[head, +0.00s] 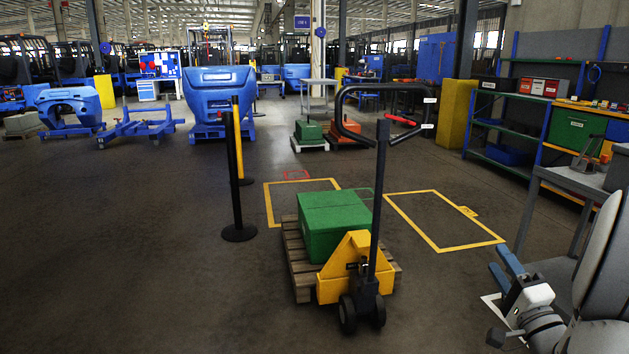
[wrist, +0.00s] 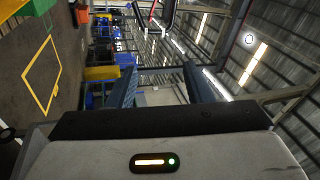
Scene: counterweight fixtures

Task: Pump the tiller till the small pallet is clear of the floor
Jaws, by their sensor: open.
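A yellow pallet truck (head: 345,272) stands in mid-floor in the head view. Its black tiller (head: 377,200) stands nearly upright, with a loop handle and a red lever (head: 400,119) at the top. The small wooden pallet (head: 302,283) is under a green block (head: 335,222), around the truck's forks; any gap to the floor is too small to tell. My gripper (head: 502,264) is open and empty at the lower right, well apart from the tiller. In the wrist view its two blue fingers (wrist: 163,82) are spread, and part of the tiller handle (wrist: 168,14) shows at the top.
A black-and-yellow barrier post (head: 237,180) stands left of the pallet. A grey bench (head: 570,185) is close on the right, near my arm. Yellow floor outlines (head: 440,250) lie behind and right of the truck. The floor at front left is clear.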

